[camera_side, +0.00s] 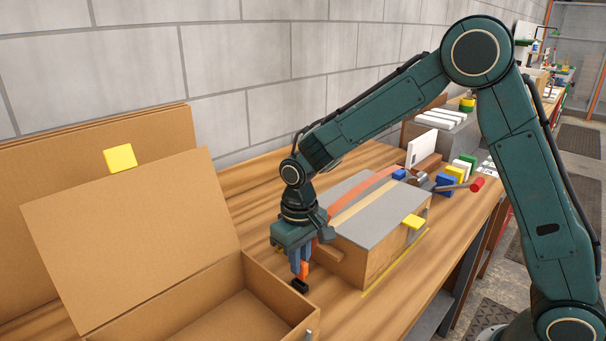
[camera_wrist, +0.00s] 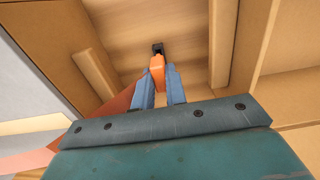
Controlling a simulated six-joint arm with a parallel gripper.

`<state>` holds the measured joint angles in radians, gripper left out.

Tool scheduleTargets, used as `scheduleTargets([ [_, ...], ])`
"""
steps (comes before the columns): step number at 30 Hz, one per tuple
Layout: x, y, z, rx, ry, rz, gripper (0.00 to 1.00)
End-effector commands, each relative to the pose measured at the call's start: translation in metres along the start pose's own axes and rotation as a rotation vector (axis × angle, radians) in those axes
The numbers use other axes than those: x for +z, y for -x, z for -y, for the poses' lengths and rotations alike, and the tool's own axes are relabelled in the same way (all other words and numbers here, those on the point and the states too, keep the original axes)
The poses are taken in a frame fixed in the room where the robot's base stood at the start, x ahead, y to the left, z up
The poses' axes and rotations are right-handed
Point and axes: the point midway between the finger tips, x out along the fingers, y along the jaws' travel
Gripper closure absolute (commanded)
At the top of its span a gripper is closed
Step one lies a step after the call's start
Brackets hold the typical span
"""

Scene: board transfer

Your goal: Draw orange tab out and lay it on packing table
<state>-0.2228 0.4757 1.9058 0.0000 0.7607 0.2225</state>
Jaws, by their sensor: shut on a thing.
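My gripper (camera_side: 301,264) is low over the wooden table (camera_side: 250,195), with its blue fingers shut on the orange tab (camera_side: 304,271). The tab has a black end (camera_side: 300,285) pointing down. In the wrist view the orange tab (camera_wrist: 157,70) sticks out beyond the blue fingers, with the black end (camera_wrist: 158,48) over the wood-grained table top (camera_wrist: 192,50). The tab is outside the grey-topped wooden box (camera_side: 365,262), in front of its handle end. I cannot tell whether the black end touches the table.
The grey-topped box is right behind my gripper. A hammer-like tool and coloured blocks (camera_side: 447,181) lie farther back. The free table strip between the boxes is narrow.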

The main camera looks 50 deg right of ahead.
Motion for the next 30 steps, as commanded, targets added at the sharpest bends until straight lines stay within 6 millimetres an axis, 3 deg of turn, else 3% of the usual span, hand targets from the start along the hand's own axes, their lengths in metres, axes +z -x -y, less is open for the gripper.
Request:
scheduleTargets([
  [14,0.0,0.003,0.0,0.0,0.0,-0.001,1.0],
  [30,-0.001,0.032,0.0,-0.001,0.0,-0.003,1.0],
])
